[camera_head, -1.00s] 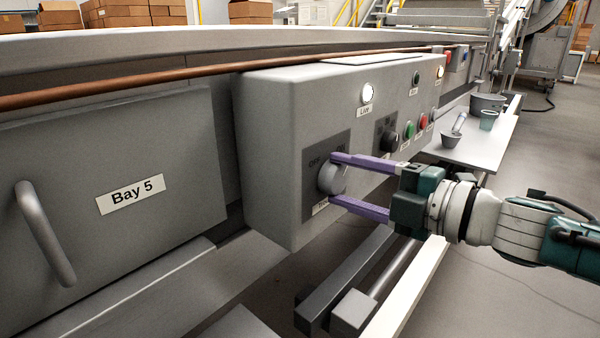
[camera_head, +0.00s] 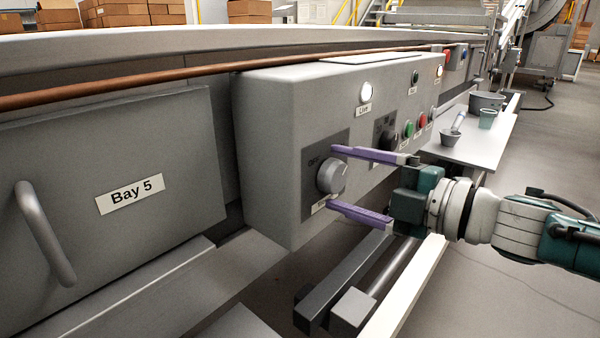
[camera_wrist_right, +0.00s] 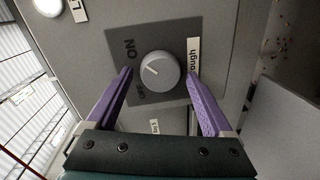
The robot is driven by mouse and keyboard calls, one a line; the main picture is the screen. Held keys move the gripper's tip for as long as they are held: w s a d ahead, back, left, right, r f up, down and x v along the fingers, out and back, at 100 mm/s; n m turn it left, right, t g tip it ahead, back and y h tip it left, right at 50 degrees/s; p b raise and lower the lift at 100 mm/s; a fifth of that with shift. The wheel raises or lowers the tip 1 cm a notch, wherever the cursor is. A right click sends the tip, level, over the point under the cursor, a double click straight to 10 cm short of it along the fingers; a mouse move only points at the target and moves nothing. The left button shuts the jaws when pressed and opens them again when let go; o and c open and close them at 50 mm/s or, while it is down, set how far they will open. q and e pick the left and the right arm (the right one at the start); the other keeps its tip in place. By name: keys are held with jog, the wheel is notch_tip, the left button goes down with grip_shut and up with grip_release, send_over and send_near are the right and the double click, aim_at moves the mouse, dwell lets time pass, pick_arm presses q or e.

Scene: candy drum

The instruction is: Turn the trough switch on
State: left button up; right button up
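The trough switch is a round grey knob (camera_head: 331,176) on a dark square plate (camera_head: 309,204) on the front of the grey control box. In the right wrist view the knob (camera_wrist_right: 160,71) has a white line pointing up-left, toward the word ON. The label beside it is partly hidden and reads "ough". My right gripper (camera_head: 332,177) is open, with one purple finger above the knob and one below. In the wrist view its fingertips (camera_wrist_right: 160,74) show gaps to the knob on both sides. My left gripper is not in view.
A lit white lamp (camera_head: 367,92) labelled Live is above the knob. Another dark knob (camera_head: 388,140), a green button (camera_head: 408,129) and a red button (camera_head: 422,119) are farther along the box. A copper pipe (camera_head: 130,86) runs above. A shelf (camera_head: 480,145) holds cups.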

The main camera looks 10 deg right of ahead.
jog(key=shift+o, duration=0.3)
jog(key=shift+s+d, duration=0.1)
jog(key=f+p+v, duration=0.1)
jog(key=p+v, duration=0.2)
jog(key=v, duration=0.6)
jog(key=shift+s+d+r, duration=0.2)
jog(key=shift+s+r, duration=0.05)
jog(key=shift+r, duration=0.3)
jog(key=shift+r, duration=0.1)
